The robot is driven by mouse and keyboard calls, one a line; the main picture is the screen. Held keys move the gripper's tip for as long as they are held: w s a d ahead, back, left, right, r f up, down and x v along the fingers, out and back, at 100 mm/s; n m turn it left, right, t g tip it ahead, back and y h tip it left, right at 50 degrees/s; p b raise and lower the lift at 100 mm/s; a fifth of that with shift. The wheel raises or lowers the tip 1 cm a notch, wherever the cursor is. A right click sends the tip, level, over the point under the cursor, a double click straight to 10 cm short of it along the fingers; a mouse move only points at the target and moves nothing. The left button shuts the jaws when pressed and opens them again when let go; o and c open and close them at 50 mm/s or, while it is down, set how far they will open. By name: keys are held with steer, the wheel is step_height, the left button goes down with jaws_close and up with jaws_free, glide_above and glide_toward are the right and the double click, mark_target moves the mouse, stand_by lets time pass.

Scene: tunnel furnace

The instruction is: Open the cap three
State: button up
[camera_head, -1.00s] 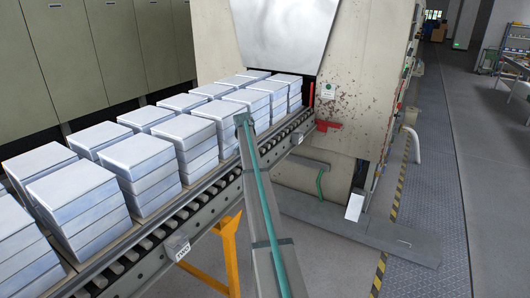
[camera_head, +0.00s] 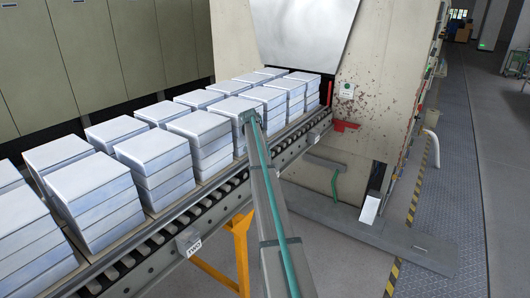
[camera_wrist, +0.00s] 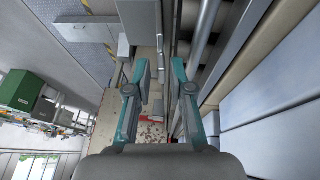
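Several stacks of pale, blue-white square boxes with flat tops (camera_head: 153,149) stand in two rows on the roller conveyor (camera_head: 215,193). No number shows on the boxes, so I cannot tell which cap is three. My arm rises from the bottom centre, its far end beside the near row in the picture. My gripper (camera_wrist: 159,76) shows in the wrist view with its two teal fingers apart and nothing between them. Pale box sides (camera_wrist: 272,145) lie to its right, apart from the fingers. The gripper's fingers cannot be made out in the head view.
The furnace (camera_head: 380,75) stands at the conveyor's far end, with a grey metal hood (camera_head: 305,35) over its opening. A red bracket (camera_head: 346,126) sticks out beside the opening. Tall green-grey cabinets (camera_head: 100,60) line the left. Open floor (camera_head: 500,150) lies at the right.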

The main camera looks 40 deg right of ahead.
steer(key=shift+o, duration=0.4)
steer(key=shift+r, duration=0.1)
steer(key=shift+r, duration=0.15)
steer(key=v, duration=1.1)
steer(key=shift+a+r, duration=0.15)
steer(key=shift+r, duration=0.2)
